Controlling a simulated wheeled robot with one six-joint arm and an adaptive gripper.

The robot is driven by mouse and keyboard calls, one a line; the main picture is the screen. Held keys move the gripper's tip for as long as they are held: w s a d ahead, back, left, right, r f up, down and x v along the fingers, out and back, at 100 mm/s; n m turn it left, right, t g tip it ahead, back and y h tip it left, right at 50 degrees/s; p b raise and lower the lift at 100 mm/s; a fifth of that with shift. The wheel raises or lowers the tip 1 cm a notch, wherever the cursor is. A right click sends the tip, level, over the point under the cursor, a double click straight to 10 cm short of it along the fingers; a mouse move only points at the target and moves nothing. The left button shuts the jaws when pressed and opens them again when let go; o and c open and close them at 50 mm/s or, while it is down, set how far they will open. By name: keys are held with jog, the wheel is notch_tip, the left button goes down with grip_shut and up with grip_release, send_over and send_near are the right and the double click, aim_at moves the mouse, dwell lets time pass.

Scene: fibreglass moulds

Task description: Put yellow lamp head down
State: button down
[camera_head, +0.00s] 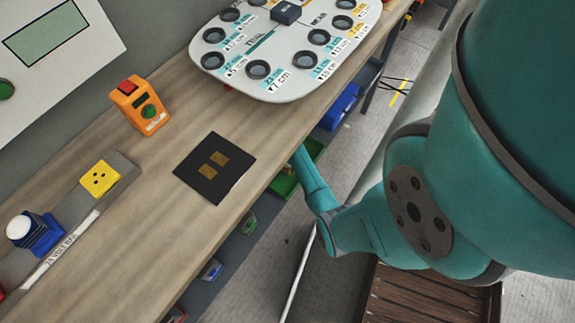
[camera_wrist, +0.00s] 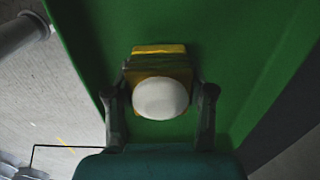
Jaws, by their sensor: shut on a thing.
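The yellow lamp head (camera_wrist: 158,50), a yellow block with a white dome (camera_wrist: 161,98), is between the two dark fingers of my gripper (camera_wrist: 162,103) in the wrist view. My gripper is shut on it, with the dome facing the wrist camera. Behind it is the green surface of a bin (camera_wrist: 95,45). I cannot tell whether the lamp head touches that surface. In the head view my arm reaches down beside the bench to the green bin (camera_head: 312,147). The fingers and lamp head are hidden there.
On the wooden bench (camera_head: 150,235) lie a black pad (camera_head: 190,183), an orange device (camera_head: 140,104) and a grey bar (camera_head: 123,172) with a yellow block (camera_head: 100,178) and a blue lamp (camera_head: 38,236). A pale board (camera_head: 285,75) with round holes overhangs the edge. A blue bin (camera_head: 340,107) is below.

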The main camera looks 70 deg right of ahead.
jog(key=shift+f, duration=0.45)
jog(key=shift+c, duration=2.1)
grip_release()
jog(key=shift+r, duration=0.1)
notch_tip(320, 180, up, 12)
jog(key=shift+r, duration=0.15)
jog(key=a+f+n+t, duration=0.1)
jog(key=a, duration=0.3)
jog(key=a+n+t+h, duration=0.1)
jog(key=a+n, duration=0.1)
jog(key=a, duration=0.2)
jog(key=s+a+f+n+h, duration=0.1)
jog(key=a, duration=0.3)
jog(key=shift+s+a+f+n+t, duration=0.1)
jog(key=shift+a+f+n+t, duration=0.05)
jog(key=shift+f+n+t, duration=0.2)
jog(key=s+a+r+n+t, duration=0.4)
jog(key=s+a+r+n, duration=0.1)
jog(key=a+r, duration=0.25)
jog(key=s+a+r+n+t, duration=0.3)
jog(key=s+a+r+n, duration=0.2)
jog(key=a+r, duration=0.3)
jog(key=s+a+r+n+t+y, duration=0.1)
jog(key=s+a+r+n+t, duration=0.1)
jog(key=r, duration=0.7)
jog(key=s+a+r+n+t+y, duration=0.1)
jog(key=s+a+r+n+t, duration=0.2)
jog(key=r, duration=0.5)
jog(key=shift+s+a+r+n, duration=0.35)
jog(key=shift+n, duration=0.1)
